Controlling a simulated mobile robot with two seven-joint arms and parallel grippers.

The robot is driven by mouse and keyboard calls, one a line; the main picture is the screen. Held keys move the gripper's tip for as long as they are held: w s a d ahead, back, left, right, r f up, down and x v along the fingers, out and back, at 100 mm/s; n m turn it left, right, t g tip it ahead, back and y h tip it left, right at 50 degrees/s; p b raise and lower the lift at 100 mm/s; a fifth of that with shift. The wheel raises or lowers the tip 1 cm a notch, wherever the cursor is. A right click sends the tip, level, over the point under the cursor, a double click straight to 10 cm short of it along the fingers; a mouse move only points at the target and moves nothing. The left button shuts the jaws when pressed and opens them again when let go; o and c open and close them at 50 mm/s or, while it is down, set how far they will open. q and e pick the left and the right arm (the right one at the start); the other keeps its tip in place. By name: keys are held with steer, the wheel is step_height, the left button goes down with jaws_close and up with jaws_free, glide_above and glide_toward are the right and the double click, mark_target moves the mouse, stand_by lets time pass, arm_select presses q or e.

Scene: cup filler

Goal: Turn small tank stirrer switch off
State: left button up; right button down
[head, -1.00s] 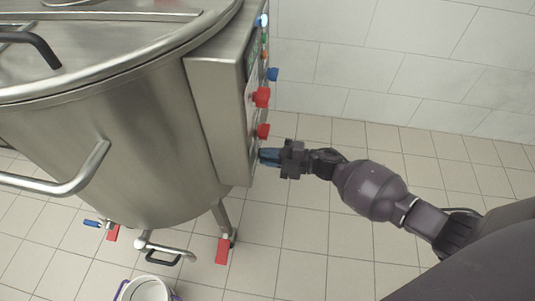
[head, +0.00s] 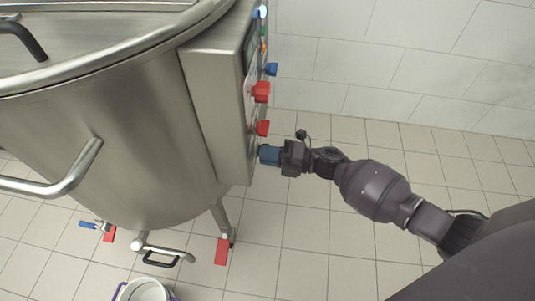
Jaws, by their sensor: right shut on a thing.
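The small steel tank (head: 95,145) fills the left of the head view. Its control box (head: 212,110) carries a panel on the right side with red and blue knobs. My right gripper (head: 264,154) reaches in from the right, up against the lower end of the panel. It is shut on a small switch there, which the blue fingers hide. A red knob (head: 262,128) sits just above the fingers and a larger red knob (head: 261,92) is higher up. My left gripper is not in view.
A blue knob (head: 271,69) juts out farther up the panel. A white bucket (head: 145,291) stands on the floor below the tank's outlet valve (head: 160,250). The tiled floor right of the tank is clear up to the wall.

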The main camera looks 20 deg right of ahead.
steer(key=shift+d, duration=0.1)
steer(key=c, duration=1.2)
jaws_free()
steer(key=shift+o, duration=0.2)
arm_select(q)
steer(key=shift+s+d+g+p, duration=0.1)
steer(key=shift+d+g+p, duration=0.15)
steer(key=shift+p, duration=0.5)
arm_select(e)
steer(key=v, duration=1.1)
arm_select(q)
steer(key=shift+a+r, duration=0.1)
